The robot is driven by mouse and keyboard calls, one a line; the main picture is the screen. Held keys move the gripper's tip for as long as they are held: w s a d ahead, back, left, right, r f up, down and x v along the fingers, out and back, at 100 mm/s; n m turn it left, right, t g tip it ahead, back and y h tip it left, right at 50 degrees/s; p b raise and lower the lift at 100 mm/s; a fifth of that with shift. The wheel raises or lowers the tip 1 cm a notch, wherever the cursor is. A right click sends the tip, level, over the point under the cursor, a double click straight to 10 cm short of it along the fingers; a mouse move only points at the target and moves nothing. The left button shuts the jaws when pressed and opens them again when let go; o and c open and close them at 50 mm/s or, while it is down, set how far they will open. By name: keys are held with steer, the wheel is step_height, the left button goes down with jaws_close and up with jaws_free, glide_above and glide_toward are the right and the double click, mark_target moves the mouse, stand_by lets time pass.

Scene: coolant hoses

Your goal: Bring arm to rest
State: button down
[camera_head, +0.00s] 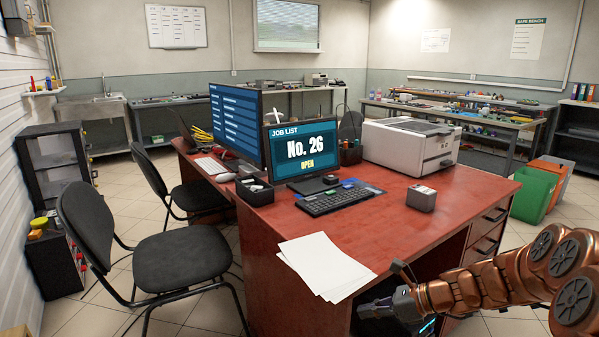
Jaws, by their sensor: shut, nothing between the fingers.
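My copper-coloured arm reaches in from the lower right, low in front of the red desk (345,235). My gripper (366,311) is the grey end piece at the bottom, beside the desk's front edge and below the sheets of paper (325,265). It is shut and holds nothing that I can see. Its fingers are small and dark here, and what lies beneath them is cut off by the frame. No hoses can be made out.
Black chairs (188,262) stand at left. Green and orange bins (536,190) stand at right. Tiled floor is free behind the desk.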

steer(key=s+a+r+n+g+h+p, duration=0.2)
steer(key=s+a+r+n+g+p, duration=0.25)
steer(key=s+r, duration=0.45)
steer(key=s+a+r+n+g+h+p, duration=0.1)
steer(key=s+a+r+n+h+p, duration=0.15)
steer(key=s+r+n+p, duration=0.65)
steer(key=s+d+r+n+h+p, duration=0.3)
steer(key=s+d+r+n, duration=0.1)
steer(key=s, duration=0.5)
steer(key=s+d+r+n+h+p, duration=0.3)
steer(key=s+d+r+n+p, duration=0.1)
steer(key=s, duration=0.5)
steer(key=shift+s+d+r+n, duration=0.15)
steer(key=shift+s+d+n, duration=0.3)
steer(key=shift+n, duration=0.4)
